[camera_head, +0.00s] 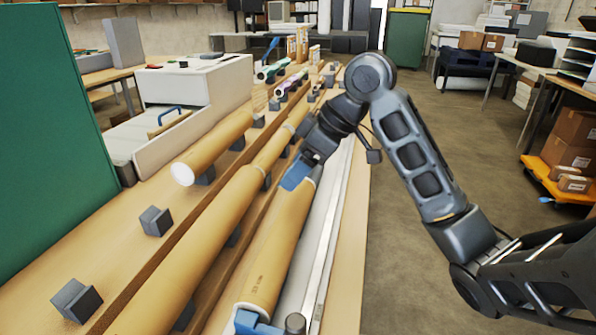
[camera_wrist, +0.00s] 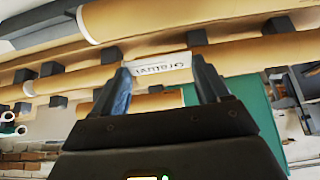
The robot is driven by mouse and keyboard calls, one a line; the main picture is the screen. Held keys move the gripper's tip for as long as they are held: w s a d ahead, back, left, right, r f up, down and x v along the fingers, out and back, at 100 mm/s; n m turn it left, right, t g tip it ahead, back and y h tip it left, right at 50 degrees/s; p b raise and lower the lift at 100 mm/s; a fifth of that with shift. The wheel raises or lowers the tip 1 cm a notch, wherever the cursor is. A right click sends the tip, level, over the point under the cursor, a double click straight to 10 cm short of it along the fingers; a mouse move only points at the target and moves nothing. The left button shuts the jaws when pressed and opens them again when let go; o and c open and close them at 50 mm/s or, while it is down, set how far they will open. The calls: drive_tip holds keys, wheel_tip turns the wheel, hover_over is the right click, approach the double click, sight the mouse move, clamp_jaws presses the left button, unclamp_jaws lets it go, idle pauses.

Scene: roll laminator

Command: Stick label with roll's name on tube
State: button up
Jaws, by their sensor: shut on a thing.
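My gripper (camera_head: 300,175) is over the upper part of the right-hand brown tube (camera_head: 272,255), its blue fingers close to the tube. In the wrist view my gripper (camera_wrist: 158,72) has its two blue fingertips at either end of a small white label (camera_wrist: 160,68) with dark lettering. The lettering looks turned around, and I cannot read it surely. A brown tube (camera_wrist: 265,48) is right behind the label; I cannot tell whether the label touches it. The right-hand tube has small dark print near its lower end. The label is hidden in the head view.
More brown tubes (camera_head: 205,245) lie parallel on dark block supports (camera_head: 155,221) along the wooden bench. A white machine (camera_head: 195,80) stands at the left, behind a green panel (camera_head: 45,140). The floor (camera_head: 420,270) to the right is open.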

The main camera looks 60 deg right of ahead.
sight(289, 207)
drive_tip(key=shift+s+a+f, duration=0.1)
drive_tip(key=shift+s+a, duration=0.35)
drive_tip(key=shift+a, duration=0.3)
drive_tip(key=shift+f, duration=0.15)
drive_tip(key=shift+d+f+b, duration=0.1)
drive_tip(key=shift+f+b, duration=2.05)
drive_tip(key=shift+f, duration=0.25)
drive_tip(key=shift+f, duration=0.25)
drive_tip(key=o, duration=1)
drive_tip(key=shift+r, duration=0.15)
drive_tip(key=shift+r+p, duration=2.35)
drive_tip(key=shift+r, duration=0.6)
